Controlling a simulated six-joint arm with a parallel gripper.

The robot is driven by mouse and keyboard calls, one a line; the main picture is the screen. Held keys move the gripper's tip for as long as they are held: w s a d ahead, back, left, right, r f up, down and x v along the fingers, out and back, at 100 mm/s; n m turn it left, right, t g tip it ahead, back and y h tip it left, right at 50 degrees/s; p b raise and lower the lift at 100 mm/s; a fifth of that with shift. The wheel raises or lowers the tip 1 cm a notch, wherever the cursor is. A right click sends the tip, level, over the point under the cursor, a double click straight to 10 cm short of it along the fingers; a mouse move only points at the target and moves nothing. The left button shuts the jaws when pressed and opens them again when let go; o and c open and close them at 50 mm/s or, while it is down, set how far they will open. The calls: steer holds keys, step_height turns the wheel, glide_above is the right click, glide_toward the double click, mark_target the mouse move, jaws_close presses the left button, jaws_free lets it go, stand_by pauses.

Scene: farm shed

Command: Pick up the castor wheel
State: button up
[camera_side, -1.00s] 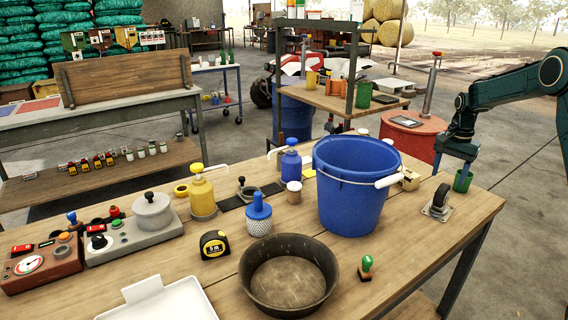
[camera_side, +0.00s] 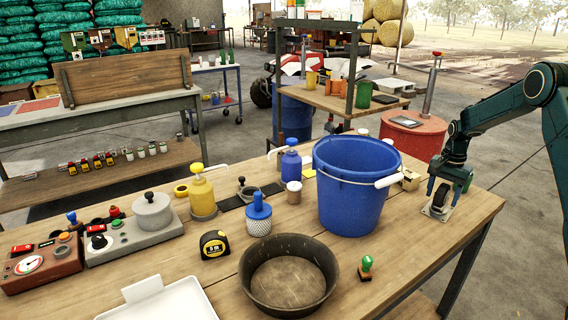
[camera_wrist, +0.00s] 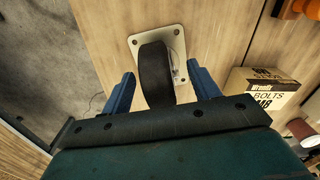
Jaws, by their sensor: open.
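The castor wheel (camera_side: 437,212) stands on the wooden bench near its right end, with a dark wheel and a pale metal plate. In the wrist view, the castor wheel (camera_wrist: 154,74) shows its dark wheel between the two blue fingers, with its square plate beyond. My gripper (camera_side: 442,196) is open and lowered around the wheel. In the wrist view, my gripper (camera_wrist: 161,76) has a finger on each side of the wheel, with a visible gap at both sides. In the side view the gripper partly hides the wheel.
A blue bucket (camera_side: 345,200) stands just left of the castor. A cardboard bolts box (camera_wrist: 258,95) sits nearby, right of my gripper in the wrist view. A green-handled stamp (camera_side: 366,267) and a dark round pan (camera_side: 248,290) are nearer the front. The bench's right edge is close.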

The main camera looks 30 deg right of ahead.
steer(key=shift+f, duration=0.65)
steer(key=shift+r, duration=0.1)
steer(key=c, duration=1.3)
steer(key=shift+r, duration=0.15)
step_height(320, 180, up, 20)
steer(key=shift+f, duration=0.2)
